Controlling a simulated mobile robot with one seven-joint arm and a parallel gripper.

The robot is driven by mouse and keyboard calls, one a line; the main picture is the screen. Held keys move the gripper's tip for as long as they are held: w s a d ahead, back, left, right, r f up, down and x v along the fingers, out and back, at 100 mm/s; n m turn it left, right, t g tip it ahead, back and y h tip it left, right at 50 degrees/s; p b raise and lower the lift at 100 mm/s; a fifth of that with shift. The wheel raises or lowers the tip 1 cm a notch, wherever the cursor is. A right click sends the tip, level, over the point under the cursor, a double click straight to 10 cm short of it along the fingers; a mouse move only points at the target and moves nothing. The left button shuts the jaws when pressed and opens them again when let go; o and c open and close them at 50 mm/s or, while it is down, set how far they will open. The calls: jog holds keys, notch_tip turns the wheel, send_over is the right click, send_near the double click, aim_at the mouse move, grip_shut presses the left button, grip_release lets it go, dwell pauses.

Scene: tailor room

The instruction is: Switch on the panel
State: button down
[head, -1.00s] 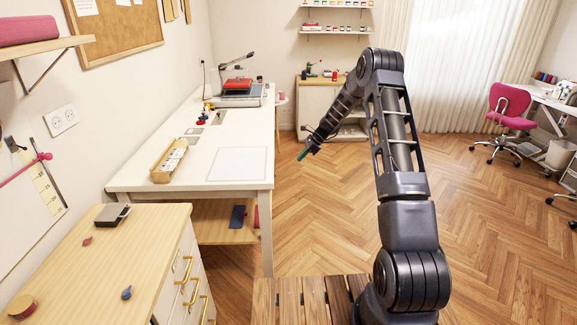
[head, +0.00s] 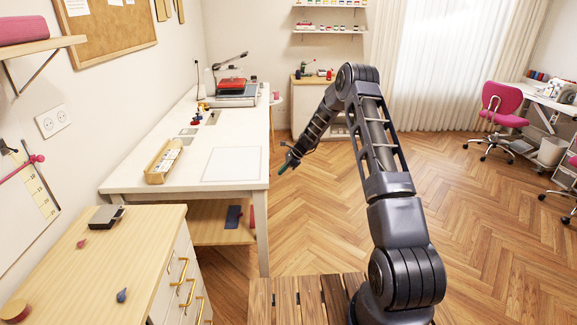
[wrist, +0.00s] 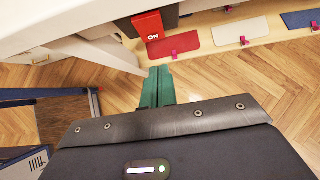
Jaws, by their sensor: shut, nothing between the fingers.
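A red block with the white word "ON" (wrist: 148,25) shows at the top of the wrist view, by the white table's edge and beside a dark part. I take it to belong to the panel, but the rest of the panel is not clear. My gripper (wrist: 157,87) is shut and empty, its green fingers together and pointing towards the red block, with a gap between. In the head view my gripper (head: 284,167) hangs just right of the white table, near its front right corner. A small red patch (head: 252,216) shows by the table leg there.
The white table (head: 190,187) carries a wooden tray (head: 157,174), a white sheet (head: 232,163) and a red-topped machine (head: 233,88). A low shelf (wrist: 205,50) below holds coloured cards. A drawer cabinet (head: 140,235) stands front left.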

jog(key=shift+a, duration=1.6)
jog(key=shift+f, duration=0.1)
jog(key=shift+a+y, duration=0.2)
jog(key=shift+y, duration=0.1)
jog(key=shift+r, duration=0.8)
